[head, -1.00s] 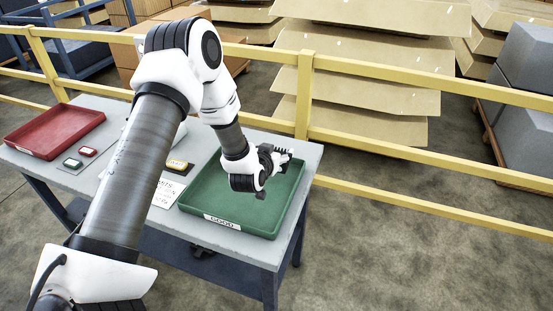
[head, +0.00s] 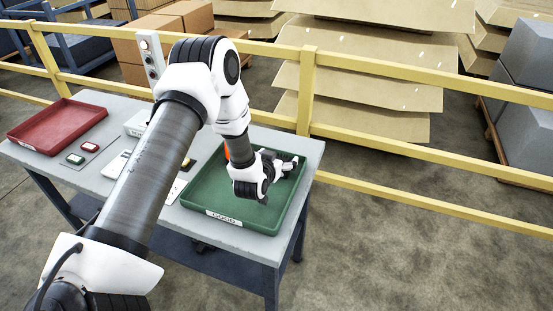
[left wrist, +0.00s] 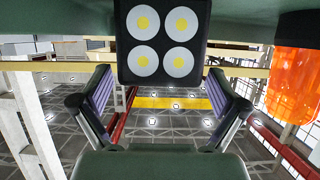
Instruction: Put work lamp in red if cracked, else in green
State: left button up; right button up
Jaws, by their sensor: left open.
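The work lamp (left wrist: 163,40) shows in the left wrist view as a dark square panel with four round yellow-centred lights. I see no crack on the visible lights. It appears against the green tray (left wrist: 50,20), between and beyond my open fingers; that view looks upside down. In the head view my left gripper (head: 288,163) is over the green tray (head: 225,200), labelled GOOD, and its fingers are spread. The red tray (head: 57,126) is at the table's left and looks empty. My right gripper is out of view.
An orange object (head: 227,149) stands beside my wrist at the green tray; orange also shows in the left wrist view (left wrist: 295,85). A yellow railing (head: 400,80) runs behind the table.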

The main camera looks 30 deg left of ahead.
pick_arm(q)
jog(key=shift+s+r, duration=0.15)
jog(key=shift+s, duration=0.15)
jog(key=b+v, duration=0.2)
jog(key=v, duration=0.9)
jog(key=shift+s+d, duration=0.1)
jog(key=shift+s, duration=0.1)
